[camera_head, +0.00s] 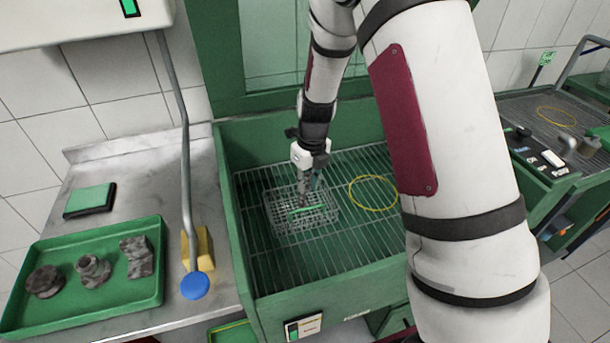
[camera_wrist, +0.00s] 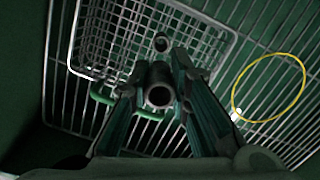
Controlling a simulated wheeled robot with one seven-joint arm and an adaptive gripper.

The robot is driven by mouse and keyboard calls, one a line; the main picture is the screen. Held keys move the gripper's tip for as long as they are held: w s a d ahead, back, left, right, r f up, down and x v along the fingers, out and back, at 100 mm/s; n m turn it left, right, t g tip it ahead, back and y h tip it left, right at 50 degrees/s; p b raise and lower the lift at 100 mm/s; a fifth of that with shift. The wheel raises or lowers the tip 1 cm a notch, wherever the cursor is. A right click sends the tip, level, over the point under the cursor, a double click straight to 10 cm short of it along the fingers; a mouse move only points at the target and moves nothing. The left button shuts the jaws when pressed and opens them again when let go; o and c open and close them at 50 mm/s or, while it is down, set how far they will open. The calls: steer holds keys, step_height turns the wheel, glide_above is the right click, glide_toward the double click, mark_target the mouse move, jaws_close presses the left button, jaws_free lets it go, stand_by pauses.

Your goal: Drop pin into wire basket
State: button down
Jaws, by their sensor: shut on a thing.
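The wire basket (camera_head: 275,217) stands on the bar grate of a green wash tub, with a green handle (camera_head: 306,210) across it. In the wrist view the basket (camera_wrist: 98,40) fills the upper left. My gripper (camera_head: 306,190) points down over the basket. In the wrist view my gripper (camera_wrist: 160,78) is shut on a grey hollow pin (camera_wrist: 159,92), whose round open end faces the camera. A smaller round ring (camera_wrist: 161,44) shows beyond it; I cannot tell whether it is another part. The pin's height above the basket floor is unclear.
A yellow ring (camera_head: 373,193) lies on the grate (camera_head: 340,240) right of the basket. My arm hides the tub's right side.

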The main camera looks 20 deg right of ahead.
steer(key=shift+f+b, duration=0.3)
steer(key=shift+f, duration=0.45)
steer(key=c, duration=1.4)
jaws_free()
steer(key=shift+r, duration=0.1)
steer(key=shift+s+d+r, duration=0.1)
steer(key=shift+s+r, duration=0.15)
steer(key=shift+r, duration=1.7)
steer(key=shift+s+d+r, duration=0.1)
steer(key=shift+s+r, duration=0.1)
steer(key=shift+r, duration=1.8)
steer(key=shift+s+d+r, duration=0.1)
steer(key=shift+s+r, duration=0.15)
steer(key=shift+r, duration=1.7)
